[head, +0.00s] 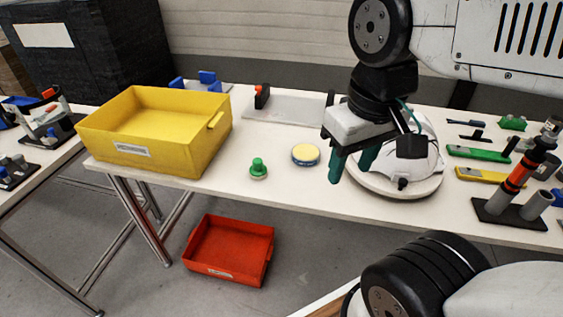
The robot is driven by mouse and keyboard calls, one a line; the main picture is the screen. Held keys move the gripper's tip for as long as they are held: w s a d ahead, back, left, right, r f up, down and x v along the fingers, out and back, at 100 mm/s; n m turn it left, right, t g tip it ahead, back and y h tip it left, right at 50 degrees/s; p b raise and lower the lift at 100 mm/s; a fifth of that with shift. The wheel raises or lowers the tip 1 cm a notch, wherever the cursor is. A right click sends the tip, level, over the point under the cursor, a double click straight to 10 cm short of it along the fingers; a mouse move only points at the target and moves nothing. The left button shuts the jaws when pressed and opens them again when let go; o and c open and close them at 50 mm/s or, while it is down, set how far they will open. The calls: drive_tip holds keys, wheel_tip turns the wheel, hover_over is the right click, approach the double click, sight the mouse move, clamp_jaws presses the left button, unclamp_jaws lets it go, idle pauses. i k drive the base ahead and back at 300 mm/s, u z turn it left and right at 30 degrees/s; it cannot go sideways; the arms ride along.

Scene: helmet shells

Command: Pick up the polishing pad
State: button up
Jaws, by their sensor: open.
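A round pad with a cream-yellow top and a blue rim (306,153) lies flat on the white table; it looks like the polishing pad. A small green knobbed piece (258,169) stands to its left. My gripper (351,168) is to the right of the pad, pointing down with its green fingers apart and nothing visible between them. It is in front of the white helmet shell (421,157), which sits on a round base and is partly hidden by my gripper.
A yellow bin (155,128) stands at the table's left end. Hand tools and a holder with an orange-and-black tool (518,172) are at the right. A red bin (231,250) is on the floor below. The table around the pad is mostly clear.

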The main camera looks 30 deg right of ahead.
sight(258, 171)
drive_tip(key=z, duration=0.5)
drive_tip(key=k, duration=1.25)
drive_tip(key=u, duration=0.4)
drive_tip(key=i, duration=1.6)
drive_tip(key=z, duration=0.5)
